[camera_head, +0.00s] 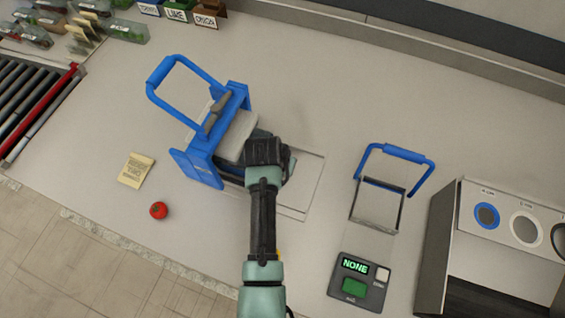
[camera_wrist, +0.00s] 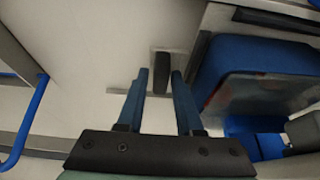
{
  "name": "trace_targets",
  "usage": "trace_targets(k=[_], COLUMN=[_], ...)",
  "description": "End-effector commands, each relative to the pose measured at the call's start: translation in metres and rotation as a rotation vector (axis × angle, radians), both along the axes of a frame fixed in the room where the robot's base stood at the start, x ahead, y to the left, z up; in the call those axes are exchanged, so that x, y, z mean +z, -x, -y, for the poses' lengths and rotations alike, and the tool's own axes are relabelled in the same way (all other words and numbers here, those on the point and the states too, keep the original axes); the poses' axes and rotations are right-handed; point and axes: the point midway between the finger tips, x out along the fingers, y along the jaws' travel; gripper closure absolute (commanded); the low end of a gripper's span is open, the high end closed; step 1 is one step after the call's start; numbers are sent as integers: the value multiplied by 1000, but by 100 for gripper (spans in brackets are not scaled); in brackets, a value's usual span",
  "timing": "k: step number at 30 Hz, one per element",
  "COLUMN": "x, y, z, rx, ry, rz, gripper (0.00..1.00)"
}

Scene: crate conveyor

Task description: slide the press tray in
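The blue press (camera_head: 205,155) stands left of centre in the head view, with a raised loop handle and a pale grey block in its frame. A pale flat track (camera_head: 305,185) runs out from it to the right. My gripper (camera_head: 267,152) is above the track, beside the press, and hides part of both. In the wrist view my gripper (camera_wrist: 159,76) has its two blue fingers apart. A small dark upright grip (camera_wrist: 161,72) shows between the fingertips, not visibly clamped. A blue-edged part with a reddish-smeared grey face (camera_wrist: 255,85), possibly the press tray, lies to its right.
A second blue-handled device (camera_head: 378,205) stands right, above a panel reading NONE (camera_head: 357,283). A grey cabinet with round openings (camera_head: 500,235) is far right. A tomato (camera_head: 158,210) and a note (camera_head: 136,169) lie left. Rollers (camera_head: 25,100) and bins (camera_head: 178,10) are farther off.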

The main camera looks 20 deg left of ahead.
Motion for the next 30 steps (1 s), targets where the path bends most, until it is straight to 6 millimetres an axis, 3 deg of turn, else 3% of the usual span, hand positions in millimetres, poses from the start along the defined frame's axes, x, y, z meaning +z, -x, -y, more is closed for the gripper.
trace_targets(k=[8,21,30], x=[14,86,117], y=[5,35,48], z=[0,-1,0], rx=[0,2,1], ry=[-1,-1,0], rz=[2,4,1], gripper=[65,65,65])
